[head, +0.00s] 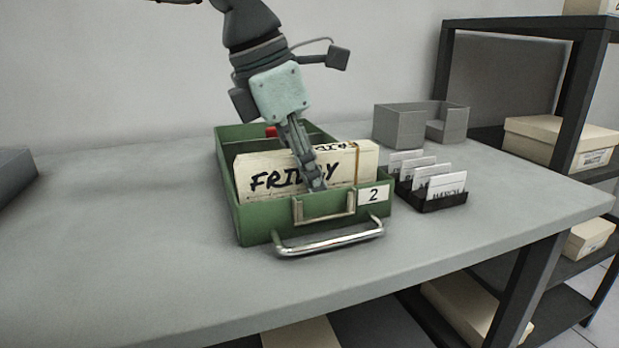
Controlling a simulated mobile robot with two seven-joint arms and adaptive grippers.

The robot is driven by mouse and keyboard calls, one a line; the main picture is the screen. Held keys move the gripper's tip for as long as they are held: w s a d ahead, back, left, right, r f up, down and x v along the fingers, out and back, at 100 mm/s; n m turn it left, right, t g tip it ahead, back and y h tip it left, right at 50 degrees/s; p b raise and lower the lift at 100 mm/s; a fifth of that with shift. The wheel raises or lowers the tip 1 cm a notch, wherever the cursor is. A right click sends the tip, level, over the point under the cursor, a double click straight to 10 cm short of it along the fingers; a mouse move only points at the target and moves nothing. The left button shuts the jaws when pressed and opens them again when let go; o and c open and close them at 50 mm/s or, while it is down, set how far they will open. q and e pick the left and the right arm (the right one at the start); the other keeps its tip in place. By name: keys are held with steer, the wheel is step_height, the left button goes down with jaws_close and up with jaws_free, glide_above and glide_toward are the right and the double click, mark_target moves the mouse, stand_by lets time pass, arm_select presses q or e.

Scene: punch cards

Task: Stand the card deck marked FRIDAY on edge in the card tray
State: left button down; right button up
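The cream card deck marked FRIDAY (256,178) stands on its long edge in the green card tray (262,218), its lettered face towards me. Dark lettering also shows along its top right, with a tan band near the right end. My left gripper (314,181) comes down from above, at the middle of the deck. Its visible finger lies across the lettered face and covers part of the word. Any finger behind the deck is hidden, so its grip cannot be made out. The deck's lower edge is hidden behind the tray's front wall. My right gripper is not in view.
A small black holder (432,201) with several white cards stands right of the tray. A grey open box (400,126) is behind it. A dark rack with cartons (555,140) stands at right.

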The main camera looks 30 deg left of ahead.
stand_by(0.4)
arm_select(q)
steer(key=c, duration=1.2)
jaws_free()
steer(key=shift+f, duration=0.1)
steer(key=v, duration=1.2)
